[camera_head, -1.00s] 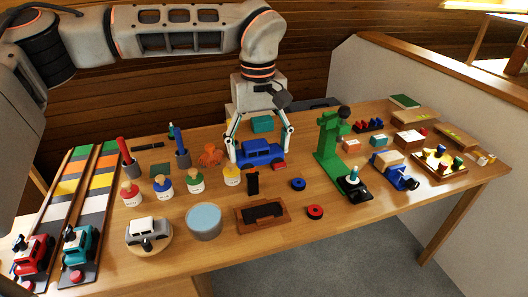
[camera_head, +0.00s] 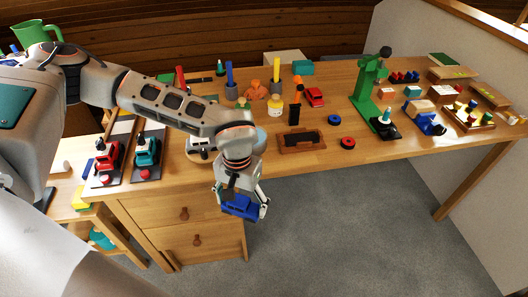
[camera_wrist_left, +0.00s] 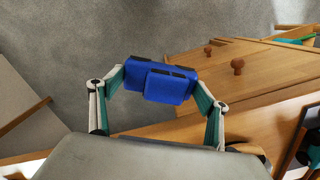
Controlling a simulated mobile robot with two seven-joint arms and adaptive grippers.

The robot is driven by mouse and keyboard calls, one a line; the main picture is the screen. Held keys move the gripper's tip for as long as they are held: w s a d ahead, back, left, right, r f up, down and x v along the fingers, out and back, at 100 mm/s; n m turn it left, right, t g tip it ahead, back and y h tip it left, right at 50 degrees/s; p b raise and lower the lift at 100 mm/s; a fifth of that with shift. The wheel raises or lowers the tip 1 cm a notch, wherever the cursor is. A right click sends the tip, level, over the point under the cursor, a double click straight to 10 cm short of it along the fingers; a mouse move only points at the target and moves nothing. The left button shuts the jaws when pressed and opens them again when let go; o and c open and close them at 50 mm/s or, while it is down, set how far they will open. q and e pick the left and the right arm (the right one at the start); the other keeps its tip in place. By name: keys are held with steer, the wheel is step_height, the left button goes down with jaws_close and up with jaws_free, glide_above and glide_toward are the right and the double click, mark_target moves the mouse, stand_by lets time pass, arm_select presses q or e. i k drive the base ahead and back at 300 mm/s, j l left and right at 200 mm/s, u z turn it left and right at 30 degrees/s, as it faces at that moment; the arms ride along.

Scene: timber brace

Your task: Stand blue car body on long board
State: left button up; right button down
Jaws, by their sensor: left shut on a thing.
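The blue car body (camera_head: 238,207) is held in my left gripper (camera_head: 240,208), which is shut on it. It hangs in front of the table's front edge, beside the drawers and above the floor. In the left wrist view the blue car body (camera_wrist_left: 162,84) sits between the two fingertips, apart from the table. Two long striped boards (camera_head: 124,127) lie at the table's left end, partly hidden by my left arm. A red vehicle (camera_head: 107,160) and a teal vehicle (camera_head: 147,153) stand at their front ends. I cannot tell which is the long board. My right gripper is out of view.
The wooden table (camera_head: 300,170) carries a green press (camera_head: 366,85), a brown tray (camera_head: 301,140) and a small red car (camera_head: 315,97). Drawers with round knobs (camera_wrist_left: 237,66) are beneath its left end. A lower surface with blocks stands at far left. Open floor (camera_head: 330,230) lies in front.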

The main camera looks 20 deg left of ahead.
mark_target(454, 70)
steer(key=i+l+z, duration=0.2)
steer(key=l, duration=0.2)
steer(key=i+l+z, duration=0.15)
steer(key=l, duration=0.2)
steer(key=i+l+z, duration=0.2)
steer(key=i+l, duration=0.05)
steer(key=l, duration=0.1)
